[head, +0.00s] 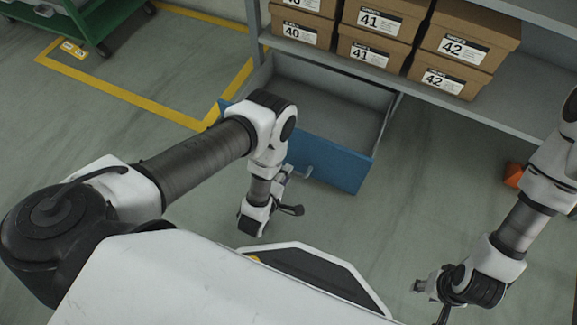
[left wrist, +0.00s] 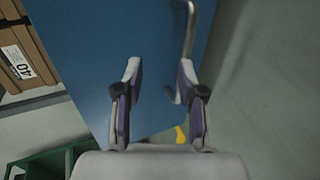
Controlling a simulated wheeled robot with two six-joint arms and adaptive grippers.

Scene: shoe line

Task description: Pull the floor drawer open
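The floor drawer (head: 335,158) stands pulled out from under the shelf, with its grey empty inside showing. Its blue front also fills much of the left wrist view (left wrist: 95,60). The drawer's metal handle (head: 303,171) sticks out from the front; in the left wrist view the handle (left wrist: 189,30) lies by the right fingertip. My left gripper (head: 287,176) is low at the drawer front beside the handle, partly hidden by my arm. In the left wrist view its fingers (left wrist: 160,68) are apart with nothing clasped between them. My right gripper (head: 430,291) is away at the lower right; its finger opening is unclear.
Shoe boxes (head: 375,52) stand on the grey shelf (head: 490,118) above the drawer. A green cart (head: 95,25) is at the top left by yellow floor lines (head: 130,102). An orange object (head: 513,176) lies at the right. Floor right of the drawer is clear.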

